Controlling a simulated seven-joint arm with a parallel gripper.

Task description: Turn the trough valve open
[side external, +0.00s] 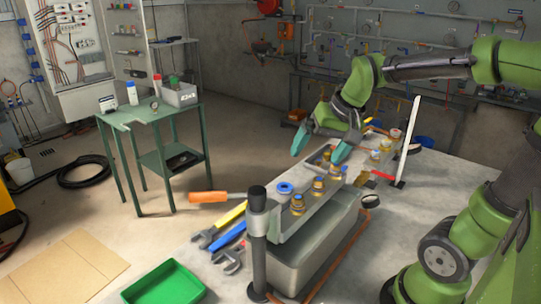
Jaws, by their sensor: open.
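A grey metal trough (305,262) stands on the workbench at the lower middle of the side external view. A rail above it carries a blue round cap or knob (285,188) and several brass fittings (318,186). I cannot tell which of these is the trough valve, or whether it is open. My gripper (318,155), with teal fingers, is open and points down-left over the far part of the rail. Nothing shows between the fingers. They partly hide the rail behind them, and I cannot tell if they touch anything.
A black post (258,245) stands at the trough's near end. An orange handle (208,197), wrenches (228,235) and a green tray (165,284) lie left of it. An upright white panel (408,140) stands right of the far fittings. A green table (150,115) stands at back left.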

